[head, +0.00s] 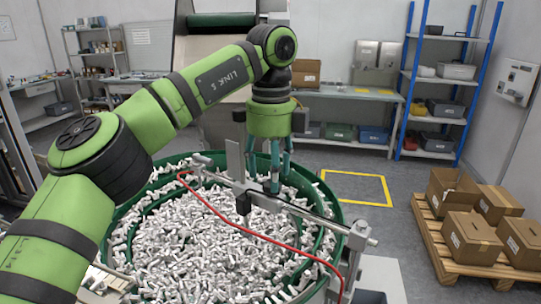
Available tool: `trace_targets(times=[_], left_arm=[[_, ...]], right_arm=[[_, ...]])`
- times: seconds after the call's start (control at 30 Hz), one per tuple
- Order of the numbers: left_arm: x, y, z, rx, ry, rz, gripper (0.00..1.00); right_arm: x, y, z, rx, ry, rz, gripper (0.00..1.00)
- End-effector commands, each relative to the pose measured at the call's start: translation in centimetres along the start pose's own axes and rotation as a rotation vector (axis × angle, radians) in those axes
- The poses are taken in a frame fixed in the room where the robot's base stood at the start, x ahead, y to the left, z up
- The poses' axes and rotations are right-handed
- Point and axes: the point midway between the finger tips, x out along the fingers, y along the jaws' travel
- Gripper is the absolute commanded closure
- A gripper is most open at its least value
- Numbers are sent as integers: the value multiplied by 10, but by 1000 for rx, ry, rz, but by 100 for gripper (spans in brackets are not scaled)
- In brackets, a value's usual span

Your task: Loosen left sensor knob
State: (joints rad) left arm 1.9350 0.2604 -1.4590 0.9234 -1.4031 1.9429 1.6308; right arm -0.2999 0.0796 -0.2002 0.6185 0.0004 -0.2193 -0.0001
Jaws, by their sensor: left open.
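A metal sensor rail (295,208) with clamps and fittings spans the round green bowl (325,243). My left gripper (268,182) points down over the rail, with its teal fingers apart, close to the fittings left of the rail's middle. A small dark block (243,203) sits just left of and below the fingertips; I cannot tell whether it is the left sensor knob. The fingers cover part of the rail there. I cannot tell whether they touch anything. A silver clamp (357,238) stands at the rail's right end. My right gripper is not in view.
Cardboard boxes (470,238) on a pallet stand at right. The yellow-marked floor (355,187) is clear.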

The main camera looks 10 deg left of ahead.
Motion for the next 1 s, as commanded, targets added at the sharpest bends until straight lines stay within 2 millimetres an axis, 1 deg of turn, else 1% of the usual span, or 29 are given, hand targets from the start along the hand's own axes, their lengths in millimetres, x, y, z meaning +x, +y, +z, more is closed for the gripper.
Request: trace_targets(times=[0.03,0.2,0.4,0.57,1.0], left_arm=[[-11,0,-1,-1,0,-4,40],[-37,0,0,-3,-1,-2,40],[-52,0,1,-2,-1,0,40],[-57,0,2,-1,0,-2,40],[-57,0,1,-1,0,-2,40]], right_arm=[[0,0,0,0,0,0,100],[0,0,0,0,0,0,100],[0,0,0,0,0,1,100],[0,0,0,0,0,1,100],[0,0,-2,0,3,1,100]])
